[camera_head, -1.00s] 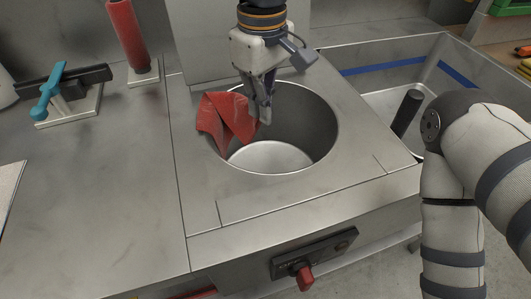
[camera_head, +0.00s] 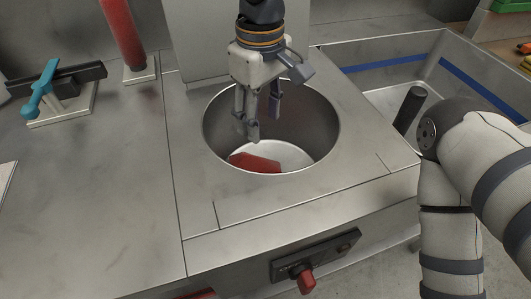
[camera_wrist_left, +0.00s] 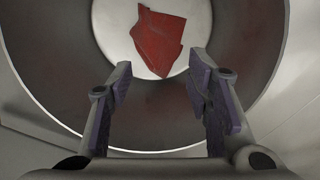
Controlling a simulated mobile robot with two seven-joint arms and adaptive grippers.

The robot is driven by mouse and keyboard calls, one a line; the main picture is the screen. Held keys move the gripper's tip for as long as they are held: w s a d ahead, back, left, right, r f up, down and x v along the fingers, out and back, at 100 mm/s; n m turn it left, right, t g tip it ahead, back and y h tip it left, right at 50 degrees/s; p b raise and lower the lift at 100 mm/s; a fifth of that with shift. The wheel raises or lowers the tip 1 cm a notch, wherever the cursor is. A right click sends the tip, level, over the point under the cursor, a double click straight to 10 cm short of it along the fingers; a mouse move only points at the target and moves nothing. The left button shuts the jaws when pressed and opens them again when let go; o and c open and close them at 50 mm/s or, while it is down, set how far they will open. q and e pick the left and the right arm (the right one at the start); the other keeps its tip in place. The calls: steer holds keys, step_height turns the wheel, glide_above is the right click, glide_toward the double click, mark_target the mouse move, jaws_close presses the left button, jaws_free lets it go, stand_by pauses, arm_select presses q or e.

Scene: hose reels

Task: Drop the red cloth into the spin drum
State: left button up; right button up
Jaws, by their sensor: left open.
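The red cloth (camera_head: 254,162) lies at the bottom of the spin drum (camera_head: 323,125), a round metal well set in the steel counter. In the left wrist view the cloth (camera_wrist_left: 158,41) rests on the pale drum floor, apart from the fingers. My left gripper (camera_head: 263,118) hangs over the drum opening with its fingers spread and empty. The left wrist view shows both fingers (camera_wrist_left: 165,85) apart, with the cloth beyond them. The drum's near rim hides part of the cloth in the head view. My right gripper is out of view.
A red cylinder (camera_head: 125,35) on a pale base and a teal-handled clamp (camera_head: 45,88) stand on the counter at left. A control panel with a red knob (camera_head: 305,280) is on the front. A steel basin (camera_head: 390,75) with a dark handle (camera_head: 410,108) lies at right.

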arm_select(q)
steer(key=o, duration=0.7)
step_height(320, 180, up, 6)
steer(key=shift+f+p, duration=0.2)
steer(key=shift+p, duration=0.65)
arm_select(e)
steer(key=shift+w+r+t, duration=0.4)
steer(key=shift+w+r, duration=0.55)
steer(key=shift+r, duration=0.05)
arm_select(q)
step_height(320, 180, up, 12)
